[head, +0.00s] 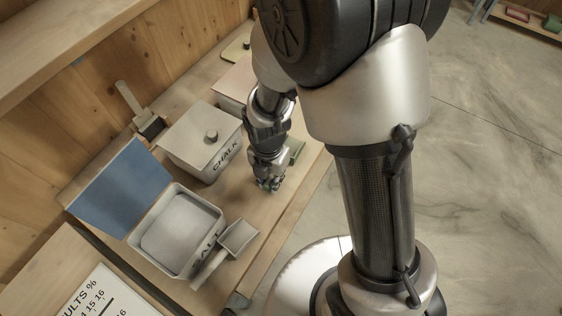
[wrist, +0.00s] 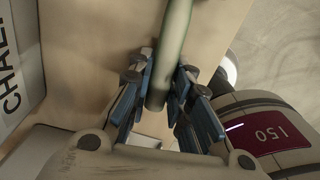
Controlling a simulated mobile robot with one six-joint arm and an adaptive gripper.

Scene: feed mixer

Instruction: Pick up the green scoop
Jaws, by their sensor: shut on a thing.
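The green scoop (head: 295,149) shows partly in the head view, on the bench just behind my gripper (head: 270,183). Much of it is hidden by my arm. In the wrist view its pale green handle (wrist: 171,50) runs down from the top edge into my gripper (wrist: 162,92). The blue finger pads are on both sides of the handle, and my gripper is shut on it. The scoop's bowl is not visible in the wrist view. I cannot tell whether the scoop is clear of the bench.
A chalk bin (head: 199,136) with a knobbed lid stands left of my gripper. An open salt bin (head: 158,247) with a blue lid (head: 120,189) is nearer. A grey scoop (head: 238,238) lies by it. A brush-like tool (head: 133,101) is near the wall. Floor is open at right.

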